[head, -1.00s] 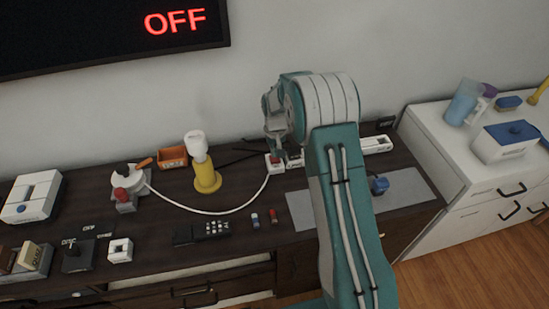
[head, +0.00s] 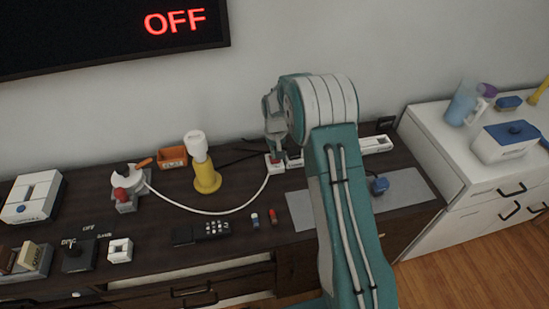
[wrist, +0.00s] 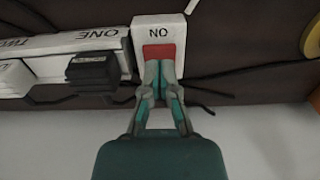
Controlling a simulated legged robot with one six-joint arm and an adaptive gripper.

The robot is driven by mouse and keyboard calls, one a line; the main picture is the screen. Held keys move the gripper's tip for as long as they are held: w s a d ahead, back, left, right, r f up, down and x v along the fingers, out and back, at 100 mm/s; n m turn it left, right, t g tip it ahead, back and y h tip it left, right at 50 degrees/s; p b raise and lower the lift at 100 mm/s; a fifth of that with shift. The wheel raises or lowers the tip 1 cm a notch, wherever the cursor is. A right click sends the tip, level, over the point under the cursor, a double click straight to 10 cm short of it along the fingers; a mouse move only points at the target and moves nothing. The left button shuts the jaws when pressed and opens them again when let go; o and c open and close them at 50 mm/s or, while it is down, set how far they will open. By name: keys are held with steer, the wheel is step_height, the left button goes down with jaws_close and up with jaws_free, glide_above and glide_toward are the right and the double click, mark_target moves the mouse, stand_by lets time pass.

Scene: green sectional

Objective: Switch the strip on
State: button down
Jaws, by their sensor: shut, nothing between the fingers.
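The white power strip (head: 376,145) lies along the back of the dark cabinet, partly hidden behind my arm. Its left end carries a red switch (wrist: 159,53), with the letters "NO" above it as seen in the wrist view. My gripper (wrist: 161,66) is shut and empty, its fingertips over the lower edge of the red switch. I cannot tell whether they touch it. In the head view my gripper (head: 276,153) points down at the strip's left end. The screen (head: 110,35) on the wall reads "OFF" in red.
A black plug (wrist: 91,70) sits in the strip beside the switch. A white cord runs left from the strip's end. A yellow-based lamp (head: 205,175) and an orange box (head: 173,157) stand to the left. A grey mat (head: 300,211) lies in front.

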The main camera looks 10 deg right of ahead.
mark_target(275, 161)
steer(key=shift+f, duration=0.95)
stand_by(0.6)
steer(key=shift+r, duration=3.55)
steer(key=shift+s, duration=0.1)
